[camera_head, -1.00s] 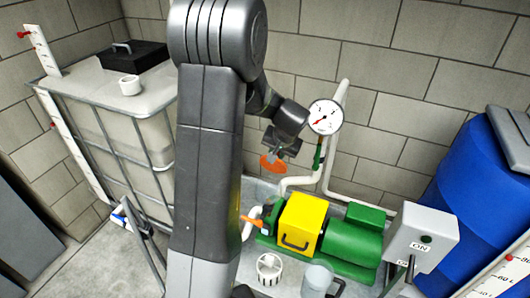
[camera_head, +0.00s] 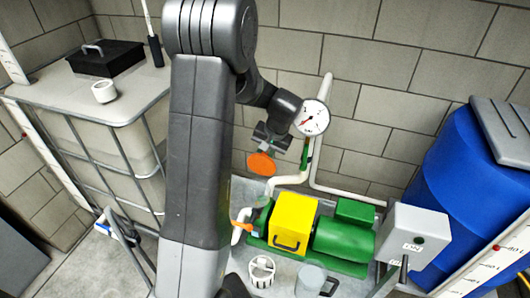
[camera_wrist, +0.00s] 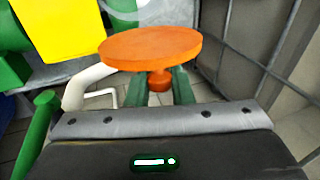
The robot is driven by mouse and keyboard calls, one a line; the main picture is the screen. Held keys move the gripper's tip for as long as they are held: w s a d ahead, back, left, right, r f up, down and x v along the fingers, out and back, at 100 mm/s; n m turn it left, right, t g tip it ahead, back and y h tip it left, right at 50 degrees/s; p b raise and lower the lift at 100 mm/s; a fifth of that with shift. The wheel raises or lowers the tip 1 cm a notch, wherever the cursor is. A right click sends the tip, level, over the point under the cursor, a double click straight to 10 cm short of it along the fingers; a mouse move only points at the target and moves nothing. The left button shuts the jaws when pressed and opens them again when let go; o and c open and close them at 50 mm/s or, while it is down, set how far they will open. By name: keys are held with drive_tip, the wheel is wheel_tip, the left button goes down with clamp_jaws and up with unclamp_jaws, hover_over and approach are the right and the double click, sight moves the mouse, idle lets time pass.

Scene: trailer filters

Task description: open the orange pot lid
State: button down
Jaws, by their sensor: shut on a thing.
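The orange lid (camera_head: 261,163) is a round disc hanging in the air in front of the back wall, left of the gauge in the head view. In the wrist view, the lid (camera_wrist: 150,46) shows its broad disc, with a small knob (camera_wrist: 158,82) between the two green fingers. My gripper (camera_head: 268,145) is shut on the knob, and the disc lies beyond the fingertips. The lid is apart from the pump and the pipes. I cannot make out the pot itself; my arm covers part of the head view.
A green pump with a yellow cover (camera_head: 294,220) stands below right of the lid, beside white pipes and a gauge (camera_head: 312,118). A white basket (camera_head: 262,269) and grey jug (camera_head: 311,281) stand in front. A caged tank (camera_head: 88,150) is left, a blue barrel (camera_head: 455,165) right.

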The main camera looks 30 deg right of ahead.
drive_tip(key=c, duration=1.3)
unclamp_jaws()
drive_tip(key=shift+r, duration=0.1)
wheel_tip(320, 180, up, 10)
drive_tip(key=shift+f+b, duration=0.1)
drive_tip(key=shift+b, duration=0.85)
